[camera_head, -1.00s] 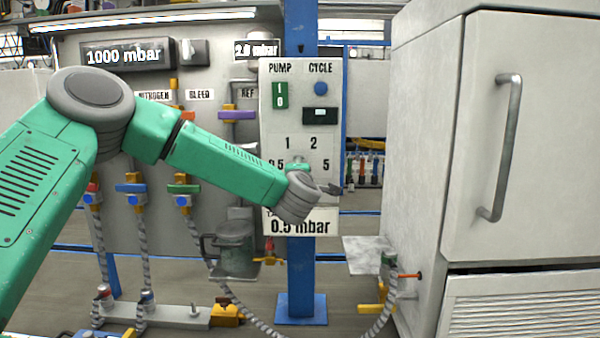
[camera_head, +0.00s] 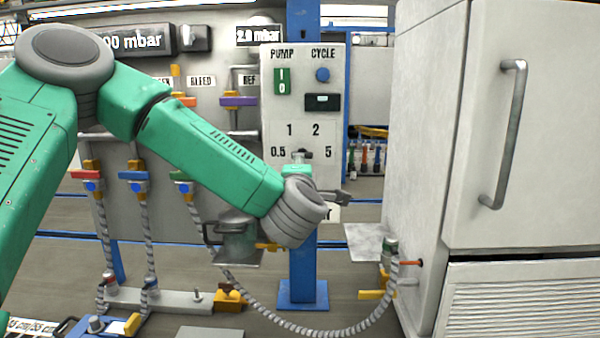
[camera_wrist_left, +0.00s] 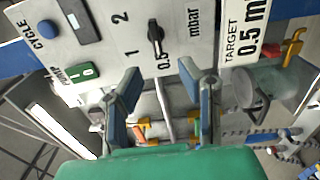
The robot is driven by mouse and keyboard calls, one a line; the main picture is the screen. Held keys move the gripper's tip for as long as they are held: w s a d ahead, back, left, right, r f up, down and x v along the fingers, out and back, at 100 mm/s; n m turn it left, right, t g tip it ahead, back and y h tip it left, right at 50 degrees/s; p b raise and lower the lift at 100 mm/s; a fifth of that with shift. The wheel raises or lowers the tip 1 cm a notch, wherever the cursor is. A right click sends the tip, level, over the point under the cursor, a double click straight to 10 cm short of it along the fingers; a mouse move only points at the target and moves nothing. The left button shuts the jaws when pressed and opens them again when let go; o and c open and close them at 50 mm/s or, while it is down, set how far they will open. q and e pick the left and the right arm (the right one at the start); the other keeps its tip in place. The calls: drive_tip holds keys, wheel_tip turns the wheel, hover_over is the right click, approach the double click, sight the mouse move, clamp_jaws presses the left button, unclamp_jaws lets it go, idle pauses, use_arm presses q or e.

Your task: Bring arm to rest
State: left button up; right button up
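My left arm (camera_head: 210,155) is green and reaches in from the left in the head view, in front of the control panel (camera_head: 352,55). My left gripper (camera_head: 338,195) shows only in part past the grey wrist. In the left wrist view the two fingers of the left gripper (camera_wrist_left: 163,88) are spread apart with nothing between them. The panel's black knob (camera_wrist_left: 155,38) sits clear of the fingers, near the 0.5 mark; it also shows above the wrist in the head view (camera_head: 302,156). My right gripper is in neither view.
A white cabinet (camera_head: 420,150) with a metal handle (camera_head: 505,135) stands at the right. A blue post (camera_head: 303,265) carries the panel. A striped hose (camera_head: 300,330) hangs low toward the cabinet. Several coloured valves and a grey pot (camera_head: 237,238) are behind the arm.

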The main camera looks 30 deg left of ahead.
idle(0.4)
use_arm(q)
drive_tip(key=s+d+f+m+g+h, duration=0.1)
drive_tip(key=d+f+m+h, duration=0.25)
drive_tip(key=f, duration=0.45)
drive_tip(key=s+d+f+m+h, duration=0.15)
drive_tip(key=d+f+m, duration=0.3)
drive_tip(key=f, duration=0.45)
drive_tip(key=s+d+f+m+g+h, duration=0.2)
drive_tip(key=s+f+m, duration=0.2)
drive_tip(key=f, duration=0.4)
drive_tip(key=s+d+f+m+g+h, duration=0.1)
drive_tip(key=s+f+m+g+h, duration=0.1)
drive_tip(key=s+f+m, duration=0.45)
drive_tip(key=s+f+m+g, duration=0.2)
drive_tip(key=s+f, duration=0.3)
drive_tip(key=s, duration=0.3)
drive_tip(key=s+a+f+m+g, duration=0.1)
drive_tip(key=s+f+g, duration=0.3)
drive_tip(key=s, duration=0.5)
drive_tip(key=s+a+f+m+g, duration=0.1)
drive_tip(key=s+f+m+g, duration=0.2)
drive_tip(key=s+f, duration=0.3)
drive_tip(key=shift+s+a+f+m+g+h, duration=0.15)
drive_tip(key=shift+s+f+m+g+h, duration=0.2)
drive_tip(key=shift+s, duration=0.9)
